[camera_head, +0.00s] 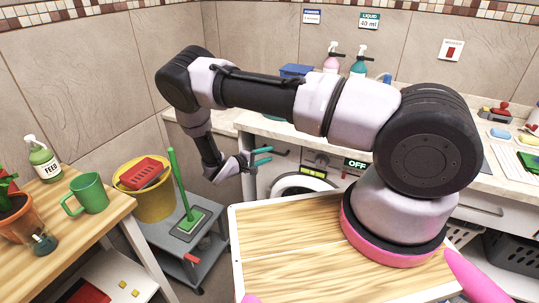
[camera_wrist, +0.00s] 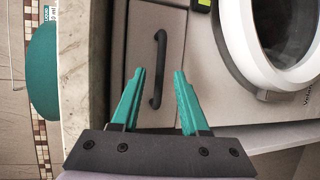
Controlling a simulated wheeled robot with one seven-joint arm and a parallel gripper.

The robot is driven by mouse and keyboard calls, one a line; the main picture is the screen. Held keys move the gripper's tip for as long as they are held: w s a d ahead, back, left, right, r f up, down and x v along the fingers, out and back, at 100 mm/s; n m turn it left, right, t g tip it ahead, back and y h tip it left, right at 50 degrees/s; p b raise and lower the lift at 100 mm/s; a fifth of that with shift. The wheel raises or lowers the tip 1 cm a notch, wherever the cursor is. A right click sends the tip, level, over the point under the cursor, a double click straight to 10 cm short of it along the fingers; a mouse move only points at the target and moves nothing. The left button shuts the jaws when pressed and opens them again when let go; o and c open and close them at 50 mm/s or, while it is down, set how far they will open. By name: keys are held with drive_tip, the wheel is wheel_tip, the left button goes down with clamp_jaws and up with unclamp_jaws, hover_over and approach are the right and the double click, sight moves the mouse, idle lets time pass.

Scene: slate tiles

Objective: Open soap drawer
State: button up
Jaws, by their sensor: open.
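The soap drawer is a grey front with a dark bar handle (camera_wrist: 158,68), left of the round washer door (camera_wrist: 285,45) in the wrist view. In the head view the handle (camera_head: 283,151) shows just right of my fingertips. My gripper (camera_head: 270,155) has teal fingers, spread open and empty. In the wrist view my gripper (camera_wrist: 160,74) has the handle lying between its fingertips in the picture, with no visible contact. I cannot tell how far the tips are from the drawer front. The drawer looks shut.
A pale countertop (camera_wrist: 85,60) runs above the drawer. A grey cart (camera_head: 190,245) with a green-handled tool and a yellow bucket (camera_head: 150,200) stands left of my gripper. A wooden table (camera_head: 60,205) with a green mug (camera_head: 90,194) is further left.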

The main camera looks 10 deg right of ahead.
drive_tip(key=shift+x, duration=0.75)
clamp_jaws()
drive_tip(key=shift+s, duration=0.1)
idle(0.8)
